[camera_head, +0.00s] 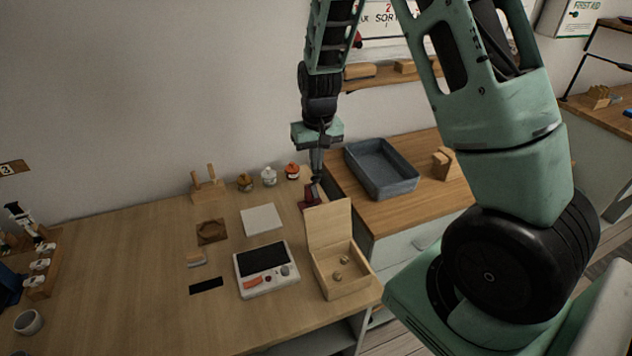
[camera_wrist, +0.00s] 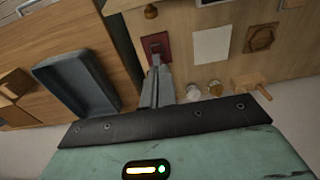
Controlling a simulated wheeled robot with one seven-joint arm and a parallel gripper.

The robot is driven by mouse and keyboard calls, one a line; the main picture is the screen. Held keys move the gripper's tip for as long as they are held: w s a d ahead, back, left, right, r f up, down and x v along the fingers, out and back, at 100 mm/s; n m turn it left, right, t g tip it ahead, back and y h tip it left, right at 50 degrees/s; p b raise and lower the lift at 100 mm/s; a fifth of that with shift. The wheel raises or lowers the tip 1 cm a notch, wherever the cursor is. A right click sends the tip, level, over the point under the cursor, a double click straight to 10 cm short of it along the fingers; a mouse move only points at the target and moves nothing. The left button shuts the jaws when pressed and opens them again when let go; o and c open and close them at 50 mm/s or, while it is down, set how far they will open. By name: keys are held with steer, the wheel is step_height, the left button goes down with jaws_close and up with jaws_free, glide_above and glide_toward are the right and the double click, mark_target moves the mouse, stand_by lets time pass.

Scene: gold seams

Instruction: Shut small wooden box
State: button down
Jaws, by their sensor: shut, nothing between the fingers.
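The small wooden box (camera_head: 345,283) stands near the right front corner of the light wooden table. Its lid (camera_head: 328,224) is raised upright at the back, and a few small items lie inside the box. In the wrist view a part of it shows at the top edge, mostly cut off. My gripper (camera_head: 316,178) points down behind the raised lid, above a dark red object (camera_head: 310,197). It is shut and empty. In the wrist view the closed fingers (camera_wrist: 156,72) reach toward the dark red object (camera_wrist: 156,46); I cannot tell if they touch it.
A scale-like device (camera_head: 266,269) lies left of the box, with a white square (camera_head: 262,219) behind it. Several small jars (camera_head: 269,177) stand along the wall. A grey tray (camera_head: 381,168) sits on the counter to the right. The table's front edge is close to the box.

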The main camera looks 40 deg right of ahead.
mark_target(327, 222)
steer(key=s+f+p, duration=0.3)
steer(key=f+p, duration=0.2)
steer(key=f, duration=0.3)
steer(key=shift+a+f, duration=0.4)
steer(key=shift+s+b, duration=0.1)
steer(key=shift+b, duration=0.2)
